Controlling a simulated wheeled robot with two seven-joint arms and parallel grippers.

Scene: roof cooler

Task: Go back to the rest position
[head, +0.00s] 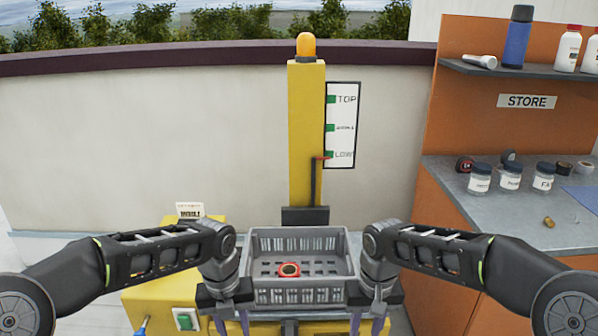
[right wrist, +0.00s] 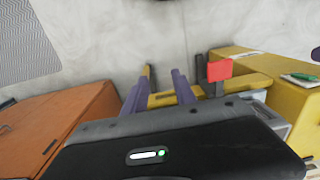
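My left gripper (head: 232,324) is at the left front of a grey slatted crate (head: 300,236), pointing down. Its purple fingers stand apart with nothing seen between them. My right gripper (head: 367,324) is at the right front of the crate, also pointing down. In the right wrist view the fingers of my right gripper (right wrist: 158,88) are spread and empty. Both arms are bent, roughly mirrored. The fingertips are cut off by the bottom edge of the head view.
A red ring-shaped item (head: 289,270) lies in the crate. Behind stands a yellow post (head: 306,140) with its red pointer (head: 321,158) at LOW. The orange store unit (head: 465,215) with jars is on the right. A yellow box (head: 160,300) with a green switch is at left.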

